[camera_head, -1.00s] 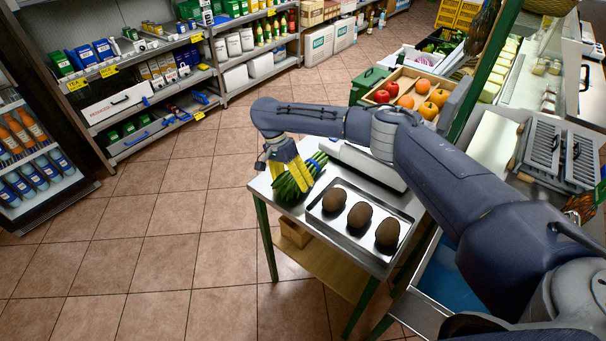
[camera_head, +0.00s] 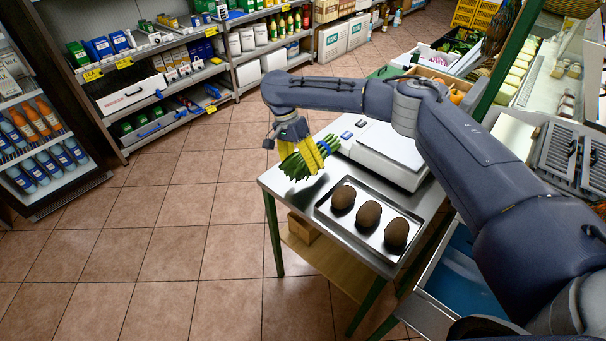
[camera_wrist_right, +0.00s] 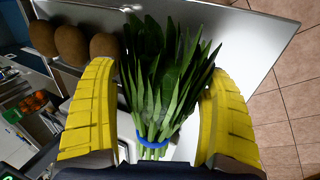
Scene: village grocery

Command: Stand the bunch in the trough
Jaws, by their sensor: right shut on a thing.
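The bunch is a sheaf of long green leaves (camera_head: 298,165) tied near its stems with a blue band. My right gripper (camera_head: 310,158) is shut on it, with yellow fingers on both sides, above the left end of the metal table (camera_head: 285,183). In the right wrist view the leaves (camera_wrist_right: 165,70) lie between the two fingers (camera_wrist_right: 160,85), with the blue band (camera_wrist_right: 152,142) nearer the palm. The bunch is tilted, leaf tips toward the lower left in the head view. I cannot make out a trough for certain. My left gripper is not in view.
A metal tray (camera_head: 366,246) with three brown oval items (camera_head: 368,214) lies on the table. A white scale (camera_head: 385,150) stands behind it. A fruit crate is partly hidden behind my right arm. Stocked shelves (camera_head: 150,75) and a bottle cooler stand at left, with open tiled floor between.

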